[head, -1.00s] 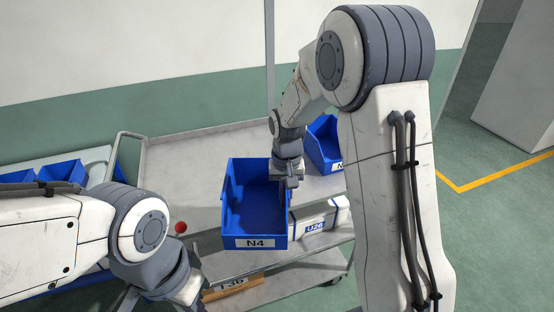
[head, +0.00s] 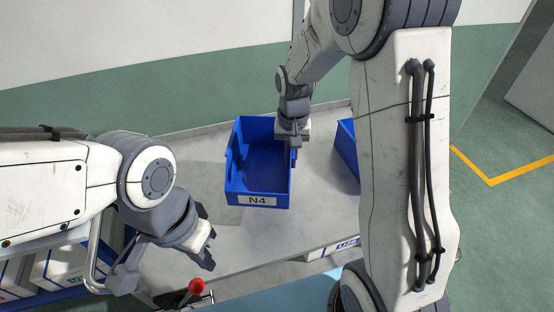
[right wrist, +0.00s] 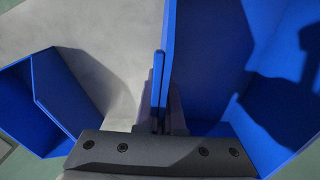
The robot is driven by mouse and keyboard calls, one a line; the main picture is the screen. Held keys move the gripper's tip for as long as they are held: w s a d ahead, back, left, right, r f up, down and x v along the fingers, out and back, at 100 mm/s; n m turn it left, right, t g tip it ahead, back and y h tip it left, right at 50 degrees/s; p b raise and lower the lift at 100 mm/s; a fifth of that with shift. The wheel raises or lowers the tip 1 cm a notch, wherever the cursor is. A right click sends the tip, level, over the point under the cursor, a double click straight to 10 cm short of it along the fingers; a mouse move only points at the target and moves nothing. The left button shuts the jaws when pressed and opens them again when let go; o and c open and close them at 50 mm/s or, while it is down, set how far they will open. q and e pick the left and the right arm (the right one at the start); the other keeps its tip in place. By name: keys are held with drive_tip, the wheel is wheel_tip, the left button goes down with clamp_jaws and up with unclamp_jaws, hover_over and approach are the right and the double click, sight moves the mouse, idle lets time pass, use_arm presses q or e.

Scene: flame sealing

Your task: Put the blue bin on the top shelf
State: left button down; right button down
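The blue bin (head: 258,200), labelled N4, is over the grey top shelf (head: 170,225) of a cart in the head view. It looks upright, with its label side toward me; I cannot tell whether it touches the shelf. My right gripper (head: 294,142) is at the bin's right wall. In the right wrist view, its fingers (right wrist: 160,95) are closed around a thin blue edge of the bin wall (right wrist: 200,60). My left gripper (head: 206,248) is left of the bin and nearer, apart from it, with nothing seen in it; its finger gap is unclear.
A second blue bin (head: 346,142) stands on the shelf to the right, partly hidden by my right arm. A white U26 box (head: 347,244) shows below the shelf's front edge. A red knob (head: 196,286) is at the front. The shelf left of the bin is bare.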

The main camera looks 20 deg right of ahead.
drive_tip(key=s+m, duration=0.1)
drive_tip(key=s+a+m, duration=0.1)
drive_tip(key=s+m, duration=0.3)
drive_tip(key=shift+s+a+r+b, duration=0.2)
drive_tip(key=shift+a+r+b, duration=0.1)
drive_tip(key=shift+a, duration=0.1)
drive_tip(key=s+a+m, duration=0.1)
drive_tip(key=s+m, duration=0.7)
drive_tip(key=s, duration=0.1)
drive_tip(key=shift+m, duration=0.3)
drive_tip(key=w+f, duration=0.2)
drive_tip(key=w, duration=0.1)
drive_tip(key=w+d+f+p, duration=0.1)
drive_tip(key=w+f, duration=0.2)
drive_tip(key=w, duration=0.1)
drive_tip(key=w+d+f+p, duration=0.1)
drive_tip(key=w+f, duration=0.1)
drive_tip(key=w, duration=0.2)
drive_tip(key=shift+f, duration=0.2)
wheel_tip(320, 180, down, 4)
drive_tip(key=shift+r+p, duration=0.25)
drive_tip(key=shift+p, duration=0.3)
drive_tip(key=shift+f, duration=0.35)
